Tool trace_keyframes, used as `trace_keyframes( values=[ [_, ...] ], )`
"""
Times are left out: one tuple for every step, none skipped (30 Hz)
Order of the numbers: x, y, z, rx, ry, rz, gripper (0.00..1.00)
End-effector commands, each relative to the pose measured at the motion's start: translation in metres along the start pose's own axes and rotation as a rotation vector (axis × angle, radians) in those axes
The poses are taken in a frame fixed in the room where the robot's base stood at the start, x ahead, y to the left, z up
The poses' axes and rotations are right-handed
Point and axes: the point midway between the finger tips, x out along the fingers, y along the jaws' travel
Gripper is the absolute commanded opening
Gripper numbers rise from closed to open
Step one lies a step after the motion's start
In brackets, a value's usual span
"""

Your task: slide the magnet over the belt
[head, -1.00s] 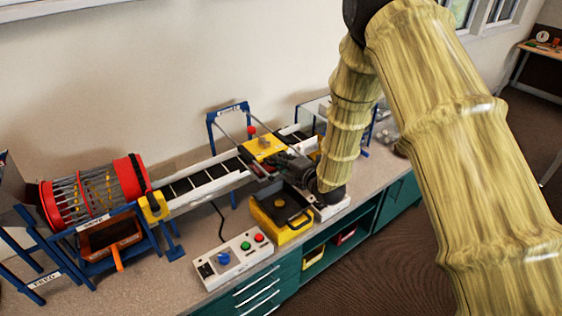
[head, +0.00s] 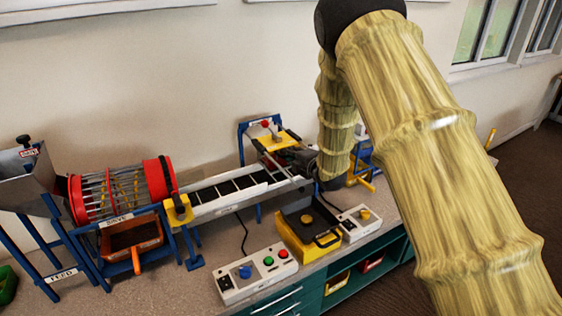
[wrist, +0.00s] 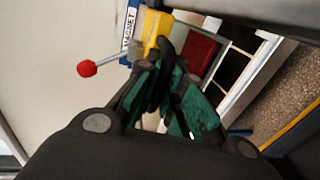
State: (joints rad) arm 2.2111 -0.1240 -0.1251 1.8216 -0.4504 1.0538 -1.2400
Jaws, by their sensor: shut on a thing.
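The magnet carriage (head: 283,138), a yellow top with dark red beneath, sits on rails close to the blue frame with its sign (head: 261,122). A red knob (head: 265,124) stands beside it. The belt (head: 225,190) runs along the bench below. My gripper (head: 303,158) is at the front side of the carriage, partly hidden by my arm. In the wrist view its green fingers (wrist: 168,88) are closed together on the magnet's dark handle (wrist: 166,60). The yellow block (wrist: 156,27) and dark red block (wrist: 198,50) show just beyond.
A red-ended drum (head: 120,190) and an orange-handled tray (head: 132,236) are at the left. A yellow box (head: 296,243), a control box (head: 255,272) with buttons and a smaller switch box (head: 357,222) stand in front of the belt.

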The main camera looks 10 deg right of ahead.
Motion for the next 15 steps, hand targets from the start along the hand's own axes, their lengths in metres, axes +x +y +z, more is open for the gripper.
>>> trace_keyframes(
  values=[
    [0.0006,0.0015,-0.0002,0.0,0.0,0.002,0.0],
    [0.0007,0.0016,-0.0004,0.0,0.001,0.002,0.0],
    [0.0008,0.0018,-0.0005,0.0,0.001,0.003,0.0],
    [0.001,0.002,-0.0007,0.0,0.001,0.003,0.0],
    [0.0011,0.0021,-0.0009,0.0,0.001,0.003,0.0],
    [0.0013,0.0023,-0.0011,0.0,0.002,0.003,0.0],
    [0.0014,0.0025,-0.0012,0.0,0.002,0.004,0.11],
    [0.0015,0.0026,-0.0013,0.0,0.002,0.004,0.17],
    [0.0015,0.0025,-0.0014,0.0,0.002,0.004,0.24],
    [0.0014,0.0024,-0.0014,0.0,0.002,0.004,0.29],
    [0.0014,0.0023,-0.0014,0.0,0.002,0.003,0.32],
    [0.0012,0.0022,-0.0012,0.0,0.002,0.003,0.32],
    [0.0011,0.0022,-0.0011,0.0,0.002,0.003,0.32],
    [0.001,0.0021,-0.0009,0.0,0.001,0.003,0.32],
    [0.0008,0.0021,-0.0007,0.0,0.001,0.003,0.32]
  ],
)
